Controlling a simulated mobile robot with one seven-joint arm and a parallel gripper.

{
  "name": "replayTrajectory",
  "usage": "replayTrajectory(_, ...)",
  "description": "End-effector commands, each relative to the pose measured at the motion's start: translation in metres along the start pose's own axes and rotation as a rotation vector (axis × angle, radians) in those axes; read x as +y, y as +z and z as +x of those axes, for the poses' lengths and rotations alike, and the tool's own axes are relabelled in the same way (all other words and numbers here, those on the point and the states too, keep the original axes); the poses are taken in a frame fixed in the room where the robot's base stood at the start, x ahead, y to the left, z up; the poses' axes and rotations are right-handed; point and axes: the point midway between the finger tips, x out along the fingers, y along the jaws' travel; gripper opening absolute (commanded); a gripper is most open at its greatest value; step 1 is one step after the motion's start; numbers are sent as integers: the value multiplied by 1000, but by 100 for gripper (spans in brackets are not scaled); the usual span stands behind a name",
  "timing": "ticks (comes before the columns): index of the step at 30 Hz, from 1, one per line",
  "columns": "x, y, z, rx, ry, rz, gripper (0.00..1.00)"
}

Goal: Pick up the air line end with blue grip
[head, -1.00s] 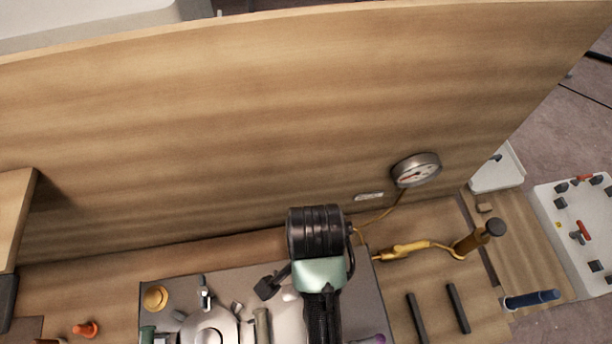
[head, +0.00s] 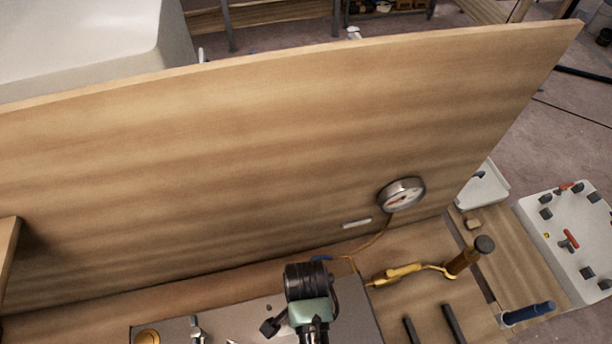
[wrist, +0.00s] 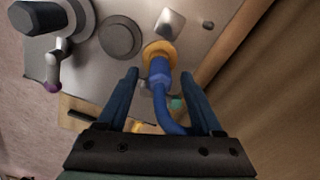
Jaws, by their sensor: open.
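In the wrist view, a blue grip (wrist: 159,72) with a blue line curving down from it lies between the two dark fingers of my gripper (wrist: 158,76). A yellow-orange ring (wrist: 158,52) is at its far end. The fingers are open, with a gap visible on each side of the blue grip. I cannot tell how far apart they are in depth. In the head view, a small blue piece (head: 321,259) shows just behind my arm, near the foot of the wooden panel. My fingertips are hidden there.
The tall wooden panel (head: 250,170) stands behind the work area, carrying a round gauge (head: 401,195). A yellow-gripped line (head: 400,272) lies right of my arm. Two dark bars (head: 453,324), a blue cylinder (head: 528,313) and a grey plate (head: 250,317) are nearby.

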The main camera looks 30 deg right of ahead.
Motion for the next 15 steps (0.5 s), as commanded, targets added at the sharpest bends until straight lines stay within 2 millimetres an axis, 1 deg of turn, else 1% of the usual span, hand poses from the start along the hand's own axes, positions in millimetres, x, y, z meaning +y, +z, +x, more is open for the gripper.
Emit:
replayTrajectory(1, 1, 1, 6, -2, 4, 0, 67)
replayTrajectory(4, 1, 1, 14, -1, 2, 0, 67)
replayTrajectory(12, 1, 1, 18, 0, 0, 0, 67)
replayTrajectory(13, 1, 1, 18, 0, 0, 0, 66)
replayTrajectory(15, 1, 1, 17, 0, 0, 0, 53)
